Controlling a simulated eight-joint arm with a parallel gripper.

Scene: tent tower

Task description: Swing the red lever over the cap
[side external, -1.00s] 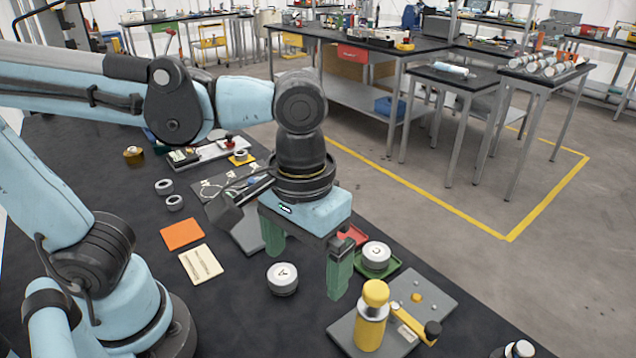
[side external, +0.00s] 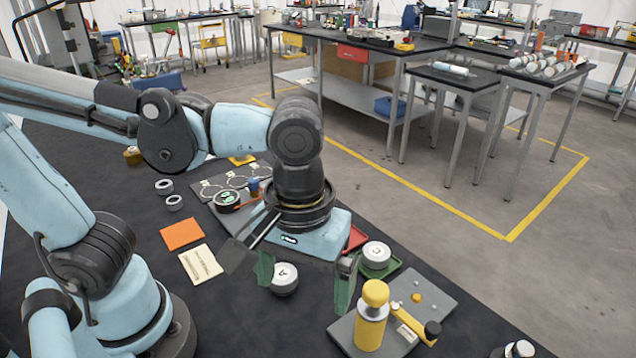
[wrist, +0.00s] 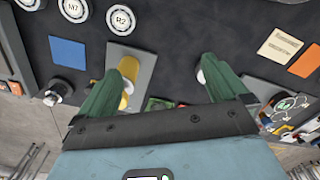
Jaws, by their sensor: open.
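An orange-red bar (side external: 247,204), which looks like the red lever, lies beside a round black piece with a green-marked top (side external: 226,199). I cannot tell for sure which part is the cap. Both sit on a grey board (side external: 205,188) with white ring outlines. The board shows at the right edge of the wrist view (wrist: 291,104), partly cut off. My gripper (side external: 304,296) is open, its green fingers apart and empty, well in front of the board. In the wrist view, my gripper (wrist: 160,88) also shows wide apart.
A white canister marked A (side external: 284,279) stands close by the left finger. A yellow-handled fixture (side external: 371,318) on a grey plate and a white canister on a green tray (side external: 376,256) stand to the right. Orange (side external: 182,234) and cream (side external: 201,263) cards lie flat at left.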

